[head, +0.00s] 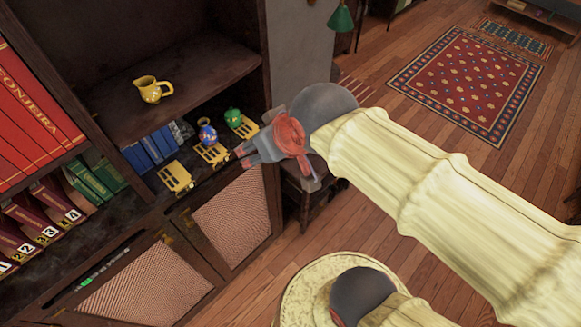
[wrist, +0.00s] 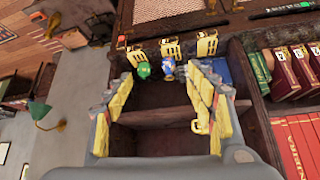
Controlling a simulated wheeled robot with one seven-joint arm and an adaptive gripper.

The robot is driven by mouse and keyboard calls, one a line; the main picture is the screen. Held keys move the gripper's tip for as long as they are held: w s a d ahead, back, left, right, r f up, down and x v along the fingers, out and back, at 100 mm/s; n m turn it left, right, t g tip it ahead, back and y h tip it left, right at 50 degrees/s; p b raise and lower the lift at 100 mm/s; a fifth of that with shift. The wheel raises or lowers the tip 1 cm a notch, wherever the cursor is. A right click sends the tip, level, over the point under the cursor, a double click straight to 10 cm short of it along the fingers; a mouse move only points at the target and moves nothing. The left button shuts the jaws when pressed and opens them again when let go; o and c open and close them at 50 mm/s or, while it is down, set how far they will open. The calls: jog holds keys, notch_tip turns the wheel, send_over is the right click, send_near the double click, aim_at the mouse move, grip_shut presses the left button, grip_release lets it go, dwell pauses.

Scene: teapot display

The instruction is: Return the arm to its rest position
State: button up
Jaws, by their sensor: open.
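My gripper (head: 245,154) reaches in from the right in the head view, close to the front of the dark cabinet and beside the display stands. In the wrist view its two yellow-padded fingers (wrist: 158,88) are spread wide, with nothing held between them. My arm stretches across the right half of the head view, pale yellow and extended toward the cabinet. A blue pot (head: 207,134) and a green pot (head: 233,117) sit at small gold stands on the cabinet ledge. They also show beyond the fingers in the wrist view, blue (wrist: 167,69) and green (wrist: 142,70).
A yellow jug (head: 151,90) stands on the upper shelf (head: 190,80). The left gold stand (head: 174,177) is empty. Red books (head: 35,110) and binders fill the left shelves. A dark chair (head: 305,185) stands behind my gripper. Open wooden floor and a red rug (head: 465,82) lie beyond.

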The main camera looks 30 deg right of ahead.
jog(key=s+d+f+g, duration=0.1)
jog(key=s+d+f, duration=0.1)
jog(key=s, duration=0.4)
jog(key=shift+s+d+f+m+g+h, duration=0.15)
jog(key=shift+s+d+m+g+h, duration=0.15)
jog(key=shift+s+m+g+h, duration=0.1)
jog(key=shift+w+f, duration=0.1)
